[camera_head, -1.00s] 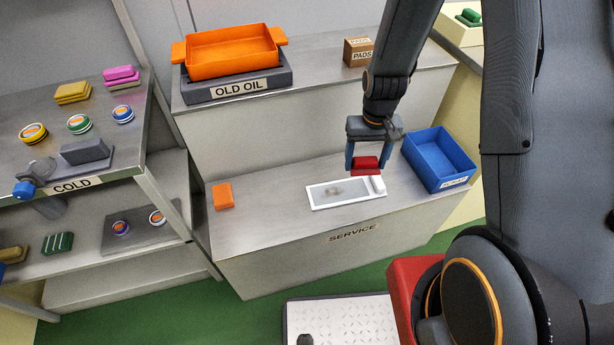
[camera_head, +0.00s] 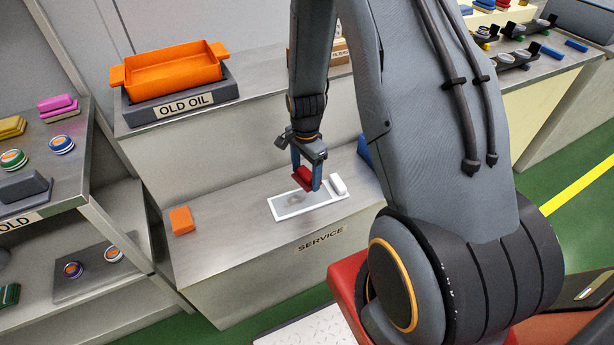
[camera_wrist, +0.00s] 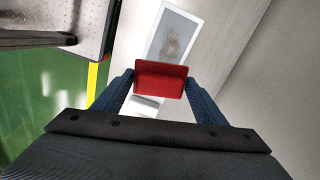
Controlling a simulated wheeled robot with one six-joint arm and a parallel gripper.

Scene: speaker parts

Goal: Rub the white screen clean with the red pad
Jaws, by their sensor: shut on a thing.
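My gripper (camera_head: 308,182) is shut on the red pad (camera_head: 310,180), with one blue finger on each side of it. The pad also shows between the fingers in the wrist view (camera_wrist: 161,80). The white-framed screen (camera_head: 283,212) lies flat on the service counter, with a grey face and a brownish smudge (camera_head: 296,199) near its middle. The smudge also shows in the wrist view (camera_wrist: 172,46). The pad appears over the right part of the screen, near the smudge; whether it touches cannot be told.
A white block (camera_head: 338,184) sits by the screen's right end. An orange block (camera_head: 181,220) lies left on the counter (camera_head: 225,235). A blue bin (camera_head: 364,152) is mostly hidden behind my arm. An orange tray (camera_head: 172,72) stands on the raised ledge behind.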

